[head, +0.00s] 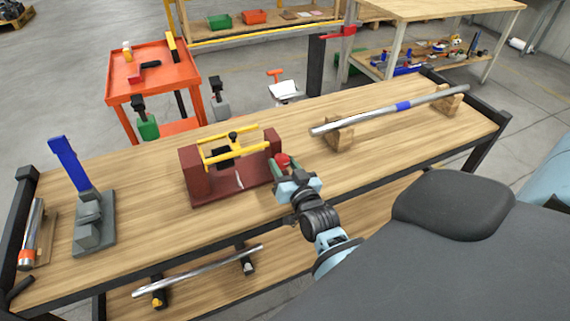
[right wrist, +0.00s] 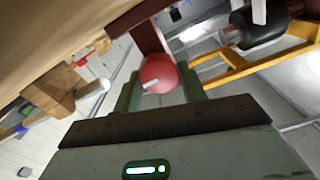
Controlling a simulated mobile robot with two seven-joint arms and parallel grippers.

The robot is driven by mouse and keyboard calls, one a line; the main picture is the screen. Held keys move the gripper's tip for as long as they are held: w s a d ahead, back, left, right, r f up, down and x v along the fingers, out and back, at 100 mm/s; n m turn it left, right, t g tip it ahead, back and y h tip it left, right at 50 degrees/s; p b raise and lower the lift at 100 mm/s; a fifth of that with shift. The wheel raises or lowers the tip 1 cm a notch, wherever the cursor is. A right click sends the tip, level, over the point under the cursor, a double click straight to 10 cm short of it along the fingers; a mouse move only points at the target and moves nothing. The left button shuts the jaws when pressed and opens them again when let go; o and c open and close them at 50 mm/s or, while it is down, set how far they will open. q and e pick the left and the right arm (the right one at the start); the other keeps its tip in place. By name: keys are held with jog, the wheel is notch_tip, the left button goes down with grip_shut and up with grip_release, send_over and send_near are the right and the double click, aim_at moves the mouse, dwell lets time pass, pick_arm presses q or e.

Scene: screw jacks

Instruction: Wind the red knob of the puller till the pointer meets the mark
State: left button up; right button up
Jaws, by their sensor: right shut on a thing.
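The puller stands on the workbench in the head view, with a dark red base and end blocks (head: 194,172) and yellow rods (head: 236,154). A black piece (head: 233,138) sits across the rods near their middle. A small whitish sliver (head: 240,181) shows on the base below; I cannot tell whether it is the pointer or the mark. The red knob (head: 283,160) is at the puller's right end. In the right wrist view the knob (right wrist: 158,73) has a white stripe and sits between green fingertips. My right gripper (head: 279,168) is shut on it. My left gripper is out of view.
A long metal bar (head: 385,110) with a blue band rests on wooden blocks at the bench's right. A blue-handled device (head: 75,165) on a grey plate stands at the left. An orange cart (head: 150,68) stands behind. Bare wood lies left of the puller.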

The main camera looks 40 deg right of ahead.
jog(key=m+p, duration=0.1)
jog(key=m, duration=0.1)
jog(key=shift+r+m, duration=0.1)
jog(key=shift+m, duration=0.2)
jog(key=m+p, duration=0.1)
jog(key=m, duration=0.1)
jog(key=shift+m, duration=0.4)
jog(key=m, duration=0.4)
jog(key=shift+p, duration=0.3)
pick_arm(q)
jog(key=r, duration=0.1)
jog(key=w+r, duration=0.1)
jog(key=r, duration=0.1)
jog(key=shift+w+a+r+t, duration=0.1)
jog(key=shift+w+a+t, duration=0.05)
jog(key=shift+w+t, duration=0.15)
pick_arm(e)
jog(key=shift+m, duration=0.8)
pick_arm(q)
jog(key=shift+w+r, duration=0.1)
pick_arm(e)
jog(key=shift+f, duration=0.2)
jog(key=o, duration=1)
jog(key=shift+w, duration=0.1)
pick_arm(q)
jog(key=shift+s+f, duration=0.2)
pick_arm(e)
jog(key=shift+v, duration=3.95)
